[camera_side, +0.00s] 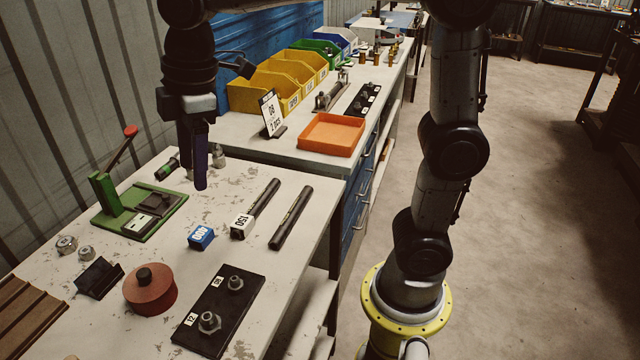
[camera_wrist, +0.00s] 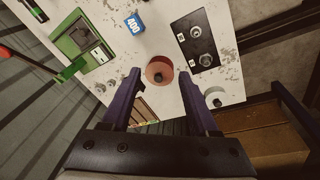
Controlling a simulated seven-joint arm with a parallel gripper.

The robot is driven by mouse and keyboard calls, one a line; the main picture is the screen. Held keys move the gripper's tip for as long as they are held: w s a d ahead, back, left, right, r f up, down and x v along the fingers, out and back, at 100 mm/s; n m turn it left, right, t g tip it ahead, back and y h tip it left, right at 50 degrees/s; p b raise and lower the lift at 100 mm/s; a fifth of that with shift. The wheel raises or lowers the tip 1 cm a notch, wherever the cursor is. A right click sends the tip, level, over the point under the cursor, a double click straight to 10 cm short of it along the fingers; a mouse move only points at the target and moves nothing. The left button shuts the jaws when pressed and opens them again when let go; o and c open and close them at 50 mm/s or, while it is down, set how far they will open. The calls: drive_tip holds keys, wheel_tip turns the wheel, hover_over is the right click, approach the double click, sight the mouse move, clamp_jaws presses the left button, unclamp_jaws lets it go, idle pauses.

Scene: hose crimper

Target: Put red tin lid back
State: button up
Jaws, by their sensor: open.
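The round red tin (camera_side: 150,293) stands on the near workbench, with a dark knob (camera_side: 144,275) at its top; I cannot tell whether a lid is fully seated. In the wrist view the tin (camera_wrist: 155,64) and its knob (camera_wrist: 158,77) appear between my fingers, but well beyond them. A pale round piece with a dark centre (camera_wrist: 216,97) lies near the bench edge in the wrist view; I cannot tell what it is. My gripper (camera_side: 194,182) points down, open and empty, above the back of the bench near the green fixture, apart from the tin.
A black plate with bolts (camera_side: 220,312) lies right of the tin. A black stand (camera_side: 98,278) and nuts are to its left. A blue 400 block (camera_side: 201,237), two dark bars (camera_side: 291,218) and the green fixture (camera_side: 140,210) lie behind. An orange tray (camera_side: 331,135) stands farther back.

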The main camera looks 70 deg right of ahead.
drive_tip(key=s+d+f+m+t, duration=0.1)
drive_tip(key=s+d+f+m, duration=0.2)
drive_tip(key=s, duration=0.6)
drive_tip(key=s+d+f+m+t, duration=0.2)
drive_tip(key=s+d+m, duration=0.3)
drive_tip(key=s+m, duration=0.3)
drive_tip(key=shift+s+d+f+h, duration=0.3)
drive_tip(key=shift+s+d+f, duration=0.15)
drive_tip(key=shift+f, duration=0.25)
